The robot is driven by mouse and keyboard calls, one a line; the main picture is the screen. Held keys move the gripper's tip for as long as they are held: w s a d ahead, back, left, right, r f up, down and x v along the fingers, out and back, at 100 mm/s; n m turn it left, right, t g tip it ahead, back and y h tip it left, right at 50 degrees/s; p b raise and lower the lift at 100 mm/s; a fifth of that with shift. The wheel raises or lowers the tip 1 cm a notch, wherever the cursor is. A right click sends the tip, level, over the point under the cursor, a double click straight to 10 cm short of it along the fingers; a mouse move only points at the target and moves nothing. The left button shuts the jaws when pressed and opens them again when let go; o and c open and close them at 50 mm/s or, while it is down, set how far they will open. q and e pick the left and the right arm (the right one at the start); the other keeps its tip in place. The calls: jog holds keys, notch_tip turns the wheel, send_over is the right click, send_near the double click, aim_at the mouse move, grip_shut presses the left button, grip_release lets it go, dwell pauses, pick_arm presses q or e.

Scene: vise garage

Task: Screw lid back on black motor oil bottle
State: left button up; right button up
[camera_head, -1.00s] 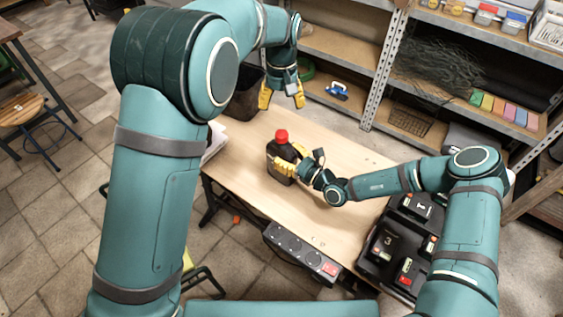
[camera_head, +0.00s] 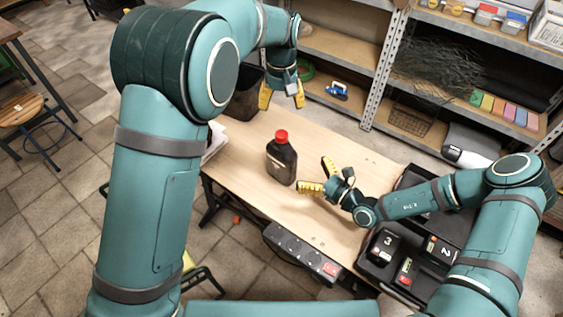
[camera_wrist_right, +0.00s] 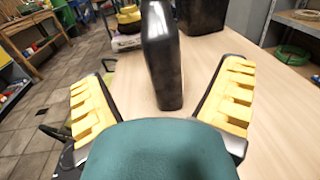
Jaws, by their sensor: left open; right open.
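The black motor oil bottle (camera_head: 282,163) stands upright on the wooden table with a red lid (camera_head: 281,136) on its top. Whether the lid is fully tight cannot be told. My right gripper (camera_head: 315,177) is open and empty, to the right of the bottle and apart from it. In the right wrist view the bottle (camera_wrist_right: 162,60) stands ahead, between the spread yellow fingers (camera_wrist_right: 165,100) in the picture; its top is cut off. My left gripper (camera_head: 282,97) is open and empty, pointing down above the table's far end, behind the bottle.
The table (camera_head: 245,150) is clear around the bottle. A black bin (camera_head: 245,95) stands at its far left end. A black case (camera_head: 385,270) with numbered items lies at the right. A power strip (camera_head: 300,252) runs along the front edge. Metal shelves (camera_head: 390,60) stand behind.

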jog(key=shift+v, duration=1.25)
